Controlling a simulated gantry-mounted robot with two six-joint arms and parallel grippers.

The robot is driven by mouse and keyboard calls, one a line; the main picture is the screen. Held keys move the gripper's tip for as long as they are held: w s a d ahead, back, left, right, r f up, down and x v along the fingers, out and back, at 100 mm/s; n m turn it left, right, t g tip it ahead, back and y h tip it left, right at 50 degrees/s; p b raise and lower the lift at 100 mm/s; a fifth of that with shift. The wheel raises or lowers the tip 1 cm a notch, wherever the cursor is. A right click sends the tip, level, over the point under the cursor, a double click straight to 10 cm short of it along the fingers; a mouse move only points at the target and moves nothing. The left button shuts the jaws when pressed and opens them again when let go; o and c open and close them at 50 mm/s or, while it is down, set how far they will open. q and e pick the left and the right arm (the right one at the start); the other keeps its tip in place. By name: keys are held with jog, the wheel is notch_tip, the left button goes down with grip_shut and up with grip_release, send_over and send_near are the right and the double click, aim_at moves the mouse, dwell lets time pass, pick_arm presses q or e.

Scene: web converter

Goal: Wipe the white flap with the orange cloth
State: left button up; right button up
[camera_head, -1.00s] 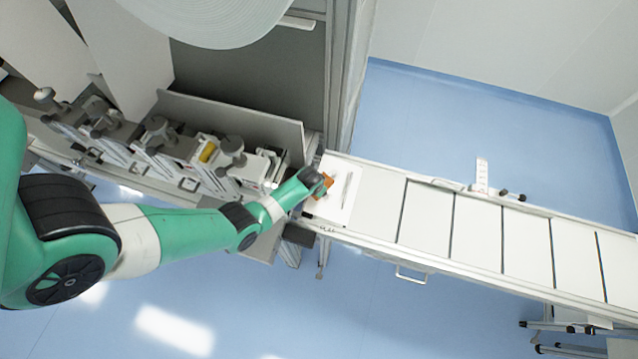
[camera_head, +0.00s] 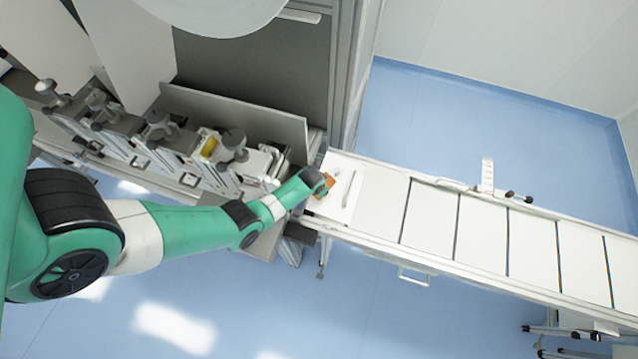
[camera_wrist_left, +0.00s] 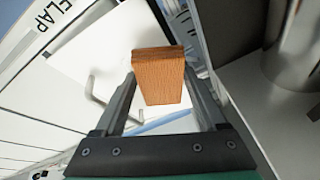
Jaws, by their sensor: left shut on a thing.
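The orange cloth (camera_wrist_left: 160,78) looks like a folded, wood-brown block in the left wrist view. My left gripper (camera_wrist_left: 160,84) is shut on it, with one finger on each side. In the head view the orange cloth (camera_head: 325,186) shows as a small patch at the end of my left arm, over the white flap (camera_head: 335,208). The white flap (camera_wrist_left: 112,50) has a bent metal handle (camera_wrist_left: 94,90), which lies beside the cloth. I cannot tell whether the cloth touches the flap. My right gripper is not in view.
A conveyor with white panels (camera_head: 430,217) runs right from the flap. Machine units with knobs (camera_head: 232,143) stand left of the flap, below a large white roll (camera_head: 215,12). A metal post (camera_head: 345,75) rises behind. Blue floor (camera_head: 470,125) lies open beyond the conveyor.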

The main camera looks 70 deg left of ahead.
pick_arm(q)
jog(key=shift+s+a+f+b, duration=0.1)
jog(key=shift+f+b, duration=0.65)
jog(key=shift+f, duration=0.15)
